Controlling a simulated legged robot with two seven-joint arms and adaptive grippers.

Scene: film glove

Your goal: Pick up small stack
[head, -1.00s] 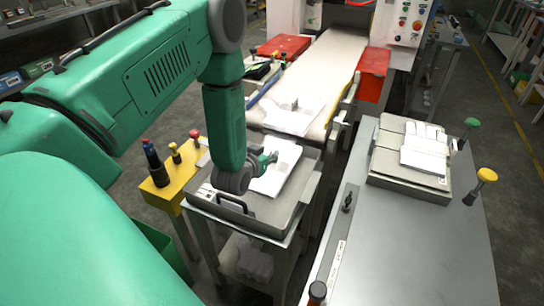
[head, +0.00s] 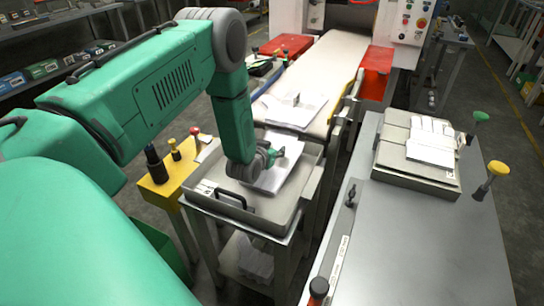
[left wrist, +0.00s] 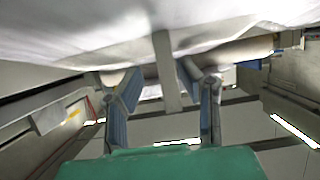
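A small white stack (head: 290,172) lies in the grey tray (head: 232,213) on a stand at the centre of the head view. My left gripper (head: 277,154) reaches down over this stack from the left and covers part of it. In the left wrist view, the left gripper's two fingers (left wrist: 165,108) are spread apart. A grey upright bar (left wrist: 165,68) stands between them, with gaps on both sides. A wide white surface (left wrist: 90,30) fills the top of that view. Another white stack (head: 300,112) with a small dark upright piece lies on the conveyor. My right gripper is not in view.
A grey metal table (head: 405,240) at right bears a grey box (head: 385,160) with white sheets on it. Green and yellow knobs (head: 497,168) stand at its right edge. A yellow control box (head: 160,187) stands left of the tray. The conveyor (head: 325,62) runs behind.

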